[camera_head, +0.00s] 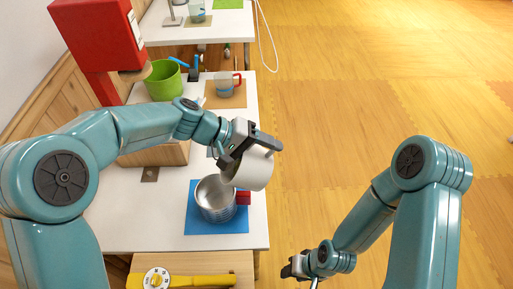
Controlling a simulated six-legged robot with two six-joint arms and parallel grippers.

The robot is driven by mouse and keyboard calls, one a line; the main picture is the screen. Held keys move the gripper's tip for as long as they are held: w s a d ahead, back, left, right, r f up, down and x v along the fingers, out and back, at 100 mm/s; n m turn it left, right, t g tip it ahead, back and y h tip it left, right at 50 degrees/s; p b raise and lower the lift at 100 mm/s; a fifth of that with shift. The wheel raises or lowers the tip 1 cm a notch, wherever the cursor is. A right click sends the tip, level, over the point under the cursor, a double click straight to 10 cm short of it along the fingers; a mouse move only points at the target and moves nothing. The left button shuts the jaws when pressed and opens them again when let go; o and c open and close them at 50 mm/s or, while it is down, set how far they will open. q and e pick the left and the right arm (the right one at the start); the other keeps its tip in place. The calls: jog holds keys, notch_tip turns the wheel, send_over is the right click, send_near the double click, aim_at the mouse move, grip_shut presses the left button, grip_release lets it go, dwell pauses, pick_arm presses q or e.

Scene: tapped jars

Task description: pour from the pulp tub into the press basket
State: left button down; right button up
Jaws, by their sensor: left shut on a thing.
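The white tub (252,171), which I take for the pulp tub, is held by my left gripper (248,146), shut on it. The tub is tilted, above and to the right of a metal vessel (214,212), which I take for the press basket. The vessel has a red handle (243,197) and stands upright on a blue mat (200,228). Its open mouth shows, with the tub close to its upper right edge. I cannot see any pulp flowing. My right gripper (296,268) is low, beside the table over the floor; its fingers are too small to read.
A red machine (98,35) and green bucket (165,80) stand at the back left. A red-handled cup (226,88) stands on a tan mat (212,102). A yellow tool with a dial (190,281) lies in front. The wooden floor (370,90) at right is clear.

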aim_at(260, 155)
pick_arm(q)
jog(key=shift+d+f, duration=0.15)
jog(key=shift+f, duration=0.2)
notch_tip(260, 155, down, 2)
jog(key=shift+f+b, duration=0.25)
jog(key=shift+b, duration=0.75)
jog(key=shift+a+f+b, duration=0.25)
jog(key=shift+f+b, duration=0.3)
jog(key=shift+b, duration=0.15)
jog(key=shift+a+r+h+b, duration=0.55)
jog(key=shift+a+h+b, duration=0.05)
jog(key=shift+h+b, duration=0.2)
jog(key=shift+a+r+h+b, duration=0.5)
jog(key=shift+r+h+b, duration=0.1)
jog(key=shift+h+b, duration=0.1)
jog(key=shift+a+r+h, duration=0.25)
jog(key=shift+r+h, duration=0.05)
jog(key=shift+r, duration=0.15)
jog(key=shift+d, duration=0.1)
